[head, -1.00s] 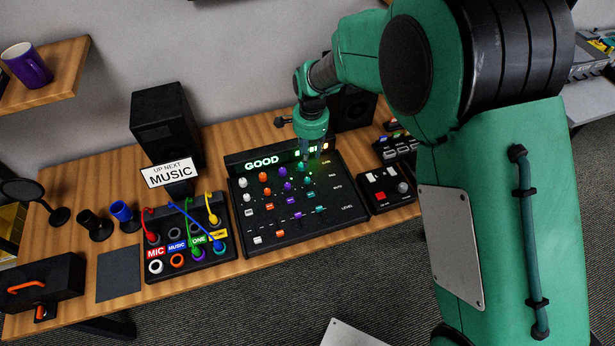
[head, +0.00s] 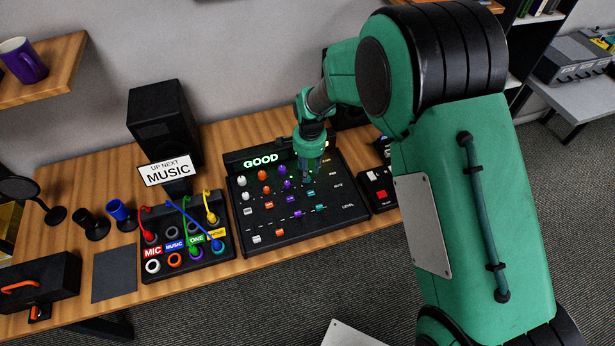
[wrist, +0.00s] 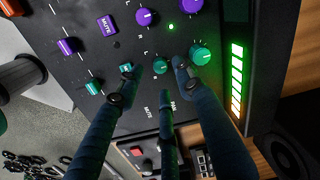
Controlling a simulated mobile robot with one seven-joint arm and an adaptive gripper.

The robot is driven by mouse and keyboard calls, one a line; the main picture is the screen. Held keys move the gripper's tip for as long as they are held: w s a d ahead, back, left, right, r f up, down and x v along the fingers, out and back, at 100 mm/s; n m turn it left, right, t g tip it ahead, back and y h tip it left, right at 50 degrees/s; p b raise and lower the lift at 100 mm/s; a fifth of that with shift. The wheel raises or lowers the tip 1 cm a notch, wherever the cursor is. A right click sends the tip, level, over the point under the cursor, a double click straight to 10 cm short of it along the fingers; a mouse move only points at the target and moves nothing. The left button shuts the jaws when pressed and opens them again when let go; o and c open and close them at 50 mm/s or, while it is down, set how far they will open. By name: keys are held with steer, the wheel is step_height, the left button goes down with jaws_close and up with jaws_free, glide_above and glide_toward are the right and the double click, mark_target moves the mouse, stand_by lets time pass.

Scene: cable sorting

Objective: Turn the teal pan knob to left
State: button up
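The mixer (head: 335,226) lies on the wooden desk. In the wrist view, the teal pan knob (wrist: 160,65) is the smaller round teal knob, with L and R marks by it; which way its pointer faces is too small to tell. A larger teal knob (wrist: 201,55) sits to its right. My gripper (wrist: 150,85) is open, its fingers spread over the teal column. One fingertip is close to the larger knob, and another is just below the pan knob; contact cannot be told. In the head view, my gripper (head: 306,176) hides the teal knobs.
Purple knobs (wrist: 147,17), a teal mute button (wrist: 125,68) and a teal fader (wrist: 93,87) are close by. A lit green meter (wrist: 237,80) runs along the mixer's edge. A patch box with coloured cables (head: 187,262) stands left, and a small red-buttoned box (head: 381,195) right.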

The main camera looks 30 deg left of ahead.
mark_target(309, 178)
steer(key=shift+a+f+b, duration=0.1)
steer(key=shift+f+b, duration=0.25)
steer(key=shift+f, duration=1.6)
steer(key=shift+c, duration=0.5)
steer(key=c, duration=0.8)
steer(key=o, duration=0.9)
steer(key=shift+r, duration=0.15)
step_height(309, 178, up, 12)
steer(key=shift+d, duration=0.25)
